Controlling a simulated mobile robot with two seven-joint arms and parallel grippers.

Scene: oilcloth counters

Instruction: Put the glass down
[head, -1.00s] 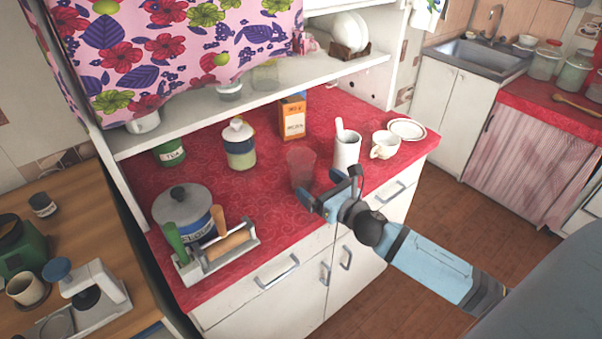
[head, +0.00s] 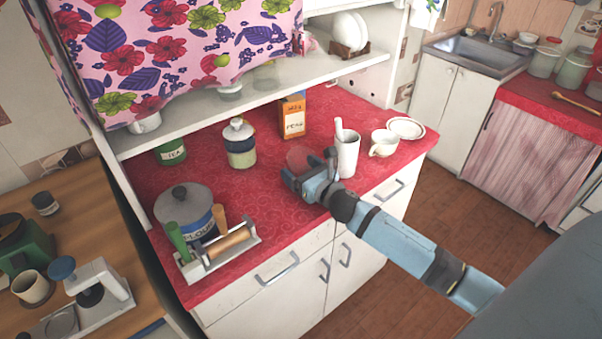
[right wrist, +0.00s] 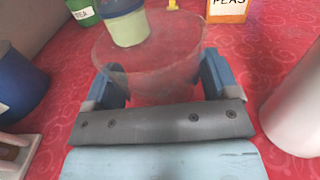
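The clear glass (head: 298,158) stands upright on the red counter (head: 265,195), near its front edge. My right gripper (head: 311,171) is at the glass, with its fingers spread wide and one on either side. Whether a finger touches the glass is hard to tell. The gripper hides the lower part of the glass in the head view. My left gripper is not in view.
A white cylinder (head: 347,155) stands close right of the gripper, with a cup (head: 383,143) and plate (head: 406,128) beyond. A lidded jar (head: 240,145) and a peas box (head: 292,117) stand behind. A flour pot (head: 184,208) and rack (head: 222,250) are at left.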

